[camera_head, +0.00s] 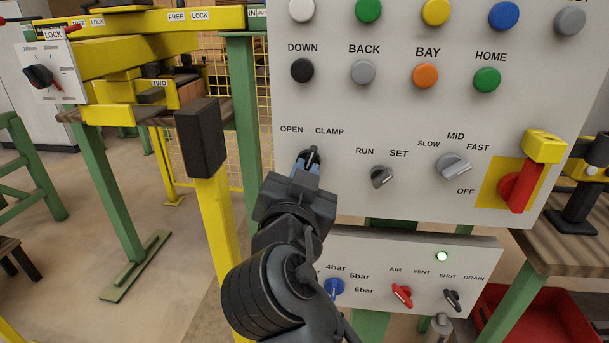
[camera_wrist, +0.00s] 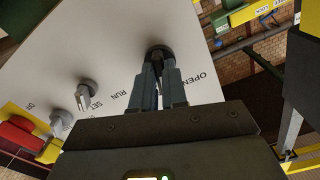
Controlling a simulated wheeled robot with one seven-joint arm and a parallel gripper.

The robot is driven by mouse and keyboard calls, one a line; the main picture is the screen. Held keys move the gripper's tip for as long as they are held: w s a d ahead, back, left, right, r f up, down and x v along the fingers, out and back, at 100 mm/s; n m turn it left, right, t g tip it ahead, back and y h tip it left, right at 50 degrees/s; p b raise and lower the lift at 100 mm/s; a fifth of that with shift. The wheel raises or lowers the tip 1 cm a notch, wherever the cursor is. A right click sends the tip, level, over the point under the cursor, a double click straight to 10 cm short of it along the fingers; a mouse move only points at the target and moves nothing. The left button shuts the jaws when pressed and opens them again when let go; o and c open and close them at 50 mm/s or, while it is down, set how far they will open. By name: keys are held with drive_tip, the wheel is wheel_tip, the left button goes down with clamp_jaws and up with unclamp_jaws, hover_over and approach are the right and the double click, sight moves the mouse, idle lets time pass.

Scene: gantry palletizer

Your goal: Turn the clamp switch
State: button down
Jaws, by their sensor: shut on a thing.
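The clamp switch (camera_head: 309,156) is a dark knob on the grey control panel, below the OPEN and CLAMP labels. My gripper (camera_head: 307,169) reaches up to it from below, with its fingers closed on the knob. In the wrist view the dark round base of the clamp switch (camera_wrist: 159,51) shows just beyond the fingertips (camera_wrist: 160,72). The fingers lie on either side of the knob and hide most of its handle. I cannot tell clearly which label the knob points to.
The RUN/SET switch (camera_head: 381,177), the speed switch (camera_head: 453,167) and the red OFF handle (camera_head: 519,188) are to the right. Push buttons line the panel above. A lower panel (camera_head: 390,252) carries air valves. A yellow post (camera_head: 214,215) with a black block stands left.

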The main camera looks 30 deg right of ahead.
drive_tip(key=n+p, duration=0.4)
drive_tip(key=n, duration=0.7)
drive_tip(key=shift+n, duration=0.4)
idle(0.3)
drive_tip(key=c, duration=1.2)
unclamp_jaws()
drive_tip(key=shift+o, duration=0.2)
drive_tip(key=shift+s+a, duration=0.1)
drive_tip(key=shift+a, duration=0.05)
drive_tip(key=b+v, duration=0.1)
drive_tip(key=v, duration=0.6)
drive_tip(key=shift+s, duration=0.2)
drive_tip(key=shift+a, duration=0.15)
